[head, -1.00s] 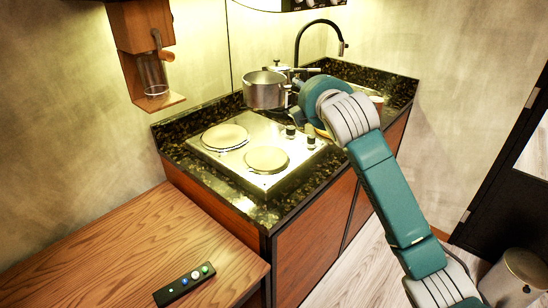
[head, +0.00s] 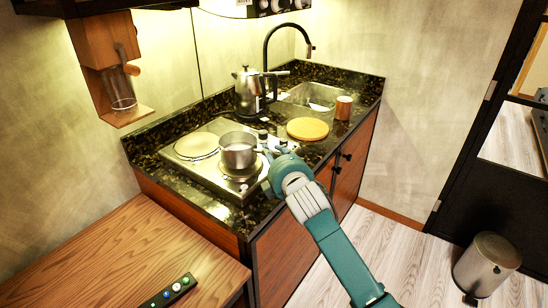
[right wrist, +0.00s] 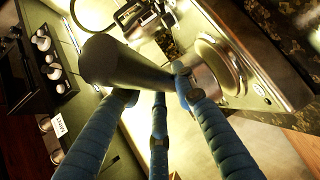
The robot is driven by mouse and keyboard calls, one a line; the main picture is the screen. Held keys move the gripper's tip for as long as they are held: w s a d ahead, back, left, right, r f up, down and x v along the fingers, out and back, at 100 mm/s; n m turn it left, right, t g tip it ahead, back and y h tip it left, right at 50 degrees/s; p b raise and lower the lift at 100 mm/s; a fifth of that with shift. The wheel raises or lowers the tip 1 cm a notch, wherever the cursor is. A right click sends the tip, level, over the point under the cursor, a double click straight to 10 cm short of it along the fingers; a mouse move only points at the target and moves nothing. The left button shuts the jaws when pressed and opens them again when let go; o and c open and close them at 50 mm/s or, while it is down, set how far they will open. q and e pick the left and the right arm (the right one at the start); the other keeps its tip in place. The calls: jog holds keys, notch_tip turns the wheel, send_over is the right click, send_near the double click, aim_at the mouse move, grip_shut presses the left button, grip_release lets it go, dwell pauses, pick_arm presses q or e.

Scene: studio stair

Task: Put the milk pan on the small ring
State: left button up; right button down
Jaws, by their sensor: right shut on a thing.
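The milk pan (head: 238,152) is a small steel pan with a dark handle. In the head view it is upright over the front right ring (head: 240,179), the smaller of the two, whose edge shows below it. I cannot tell whether its base touches the ring. My right gripper (head: 272,150) is shut on the pan's handle, to the right of the pan. In the right wrist view the dark handle (right wrist: 125,65) lies between the blue fingers, with the steel pan (right wrist: 203,78) beyond. My left gripper is not in view.
The larger ring (head: 196,145) on the hob is bare. Behind are a kettle (head: 247,92), a yellow round board (head: 307,129), a brown cup (head: 344,107) and a sink (head: 312,96). Control knobs (head: 263,137) stand close to the gripper. A wooden table (head: 120,255) is at front left.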

jog(key=shift+f, duration=0.7)
jog(key=c, duration=1.4)
grip_release()
jog(key=shift+f, duration=0.2)
jog(key=shift+s, duration=0.15)
jog(key=b+v, duration=0.1)
jog(key=v, duration=1)
jog(key=shift+s+d+r, duration=0.1)
jog(key=shift+s+d, duration=0.05)
jog(key=shift+s, duration=0.25)
